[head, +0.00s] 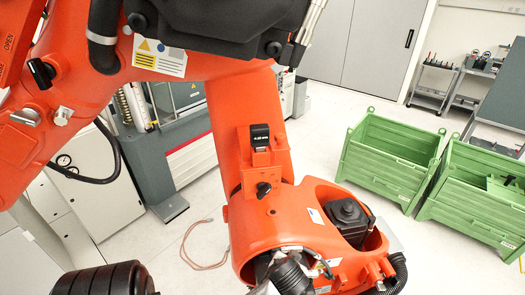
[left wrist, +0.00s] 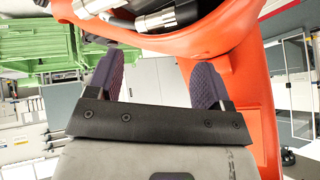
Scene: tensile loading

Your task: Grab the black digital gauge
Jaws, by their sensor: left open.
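The black digital gauge (head: 260,137) has a small lit display and sits upright in an orange holder on a large orange robot arm (head: 243,105), near the middle of the head view. In the left wrist view, my left gripper (left wrist: 158,82) is open, with its two purple ribbed finger pads apart and nothing between them. Orange arm structure (left wrist: 255,110) passes behind and above the fingers there. I cannot make out the gauge in the left wrist view. My left gripper's fingertips cannot be made out in the head view. My right gripper is in neither view.
Two green crates (head: 385,160) stand on the floor at the right. A grey machine (head: 165,150) stands behind the orange arm, with a loose cable (head: 205,262) on the floor. A tool cart (head: 432,85) is at the back right. Orange and black arm parts crowd the upper left.

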